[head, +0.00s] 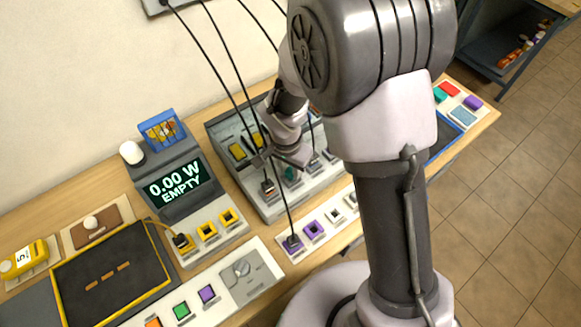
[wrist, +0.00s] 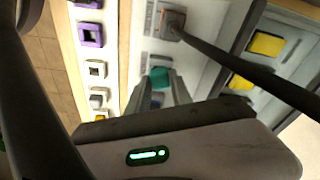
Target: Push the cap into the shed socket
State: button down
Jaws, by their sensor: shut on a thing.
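My gripper (head: 288,166) is over the grey sloped panel (head: 272,210) at the back of the bench. In the wrist view its fingers (wrist: 162,90) are shut on a small teal cap (wrist: 159,76). The cap also shows as a bit of teal in the head view (head: 291,175). It is at or just above the panel's row of sockets; I cannot tell whether it touches one. A socket with a dark cable plug (wrist: 172,24) is beside it. The labels are too small to read, so I cannot tell which socket is the shed one.
Several dark cables hang from the wall box across the panel, one close to my gripper. A white strip (wrist: 96,45) with purple and white sockets lies in front. A display (head: 178,184) reading "0.00 W EMPTY" stands left. Yellow blocks (wrist: 265,44) sit on the panel behind.

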jog(key=shift+f, duration=0.2)
jog(key=c, duration=1.4)
grip_release()
jog(key=shift+c, duration=0.2)
notch_tip(320, 180, up, 11)
jog(key=s+p, duration=0.1)
jog(key=p, duration=0.5)
jog(key=shift+a, duration=0.35)
